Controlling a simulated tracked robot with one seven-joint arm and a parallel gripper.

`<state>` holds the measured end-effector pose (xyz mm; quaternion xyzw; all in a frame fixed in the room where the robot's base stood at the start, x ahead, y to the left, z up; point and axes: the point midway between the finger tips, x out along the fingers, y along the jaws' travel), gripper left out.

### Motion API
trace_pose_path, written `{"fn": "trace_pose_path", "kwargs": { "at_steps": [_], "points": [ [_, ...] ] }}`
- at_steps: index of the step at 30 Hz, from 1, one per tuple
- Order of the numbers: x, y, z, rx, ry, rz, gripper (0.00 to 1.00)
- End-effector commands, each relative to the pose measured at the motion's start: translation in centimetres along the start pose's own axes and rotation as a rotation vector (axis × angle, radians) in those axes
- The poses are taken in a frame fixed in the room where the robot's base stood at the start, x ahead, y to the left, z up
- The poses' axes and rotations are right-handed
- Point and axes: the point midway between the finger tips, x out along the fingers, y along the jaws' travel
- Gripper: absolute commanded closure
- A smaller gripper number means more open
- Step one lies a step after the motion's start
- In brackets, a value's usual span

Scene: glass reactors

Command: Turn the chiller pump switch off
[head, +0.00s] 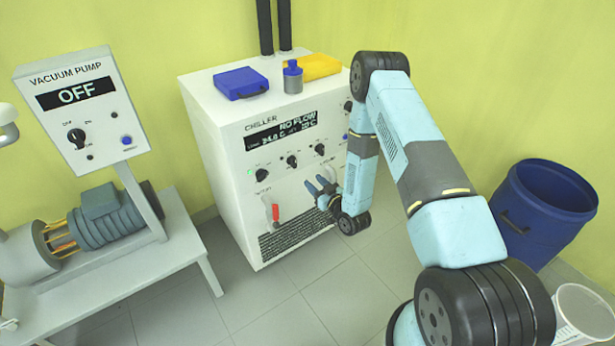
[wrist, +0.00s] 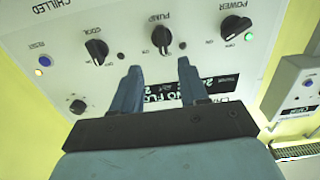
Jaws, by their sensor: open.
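The chiller (head: 215,135) is a white cabinet with a sloped front panel; its display reads "NO FLOW". The pump switch (head: 292,161) is a black rotary knob, the middle one of three in a row. In the wrist view the panel appears upside down, and the knob marked PUMP (wrist: 161,38) sits between COOL and POWER. My gripper (head: 316,184) is open and empty in front of the panel, below the knob row in the head view. In the wrist view my gripper's fingertips (wrist: 158,66) point toward the pump knob, which is beyond them and appears untouched.
The power knob (wrist: 235,27) with a lit lamp and the cool knob (wrist: 96,51) flank the pump knob. A red-handled valve (head: 275,212) is lower on the chiller. The vacuum pump panel (head: 80,110) reads "OFF". A blue drum (head: 545,212) stands at right.

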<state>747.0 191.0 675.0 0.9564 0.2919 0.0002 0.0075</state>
Motion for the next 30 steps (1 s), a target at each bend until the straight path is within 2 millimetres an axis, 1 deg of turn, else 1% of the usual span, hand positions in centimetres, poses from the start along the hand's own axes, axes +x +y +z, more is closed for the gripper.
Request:
{"fn": "trace_pose_path", "kwargs": {
  "at_steps": [1,4,10,24,26,29,30],
  "points": [
    [-0.7,0.0,0.1,0.001,-0.001,0.0,0.56],
    [-1.6,0.0,0.1,0.001,-0.002,0.0,0.56],
    [-2.4,0.0,0.0,-0.001,0.0,0.0,0.56],
    [-2.3,0.1,-0.1,-0.002,0.0,0.0,0.56],
    [-2.1,0.2,-0.4,-0.005,-0.004,0.0,0.56],
    [-1.4,0.9,-1.6,-0.02,-0.025,0.002,0.56],
    [-1.0,1.2,-2.3,-0.028,-0.037,0.004,0.56]
  ]
}}
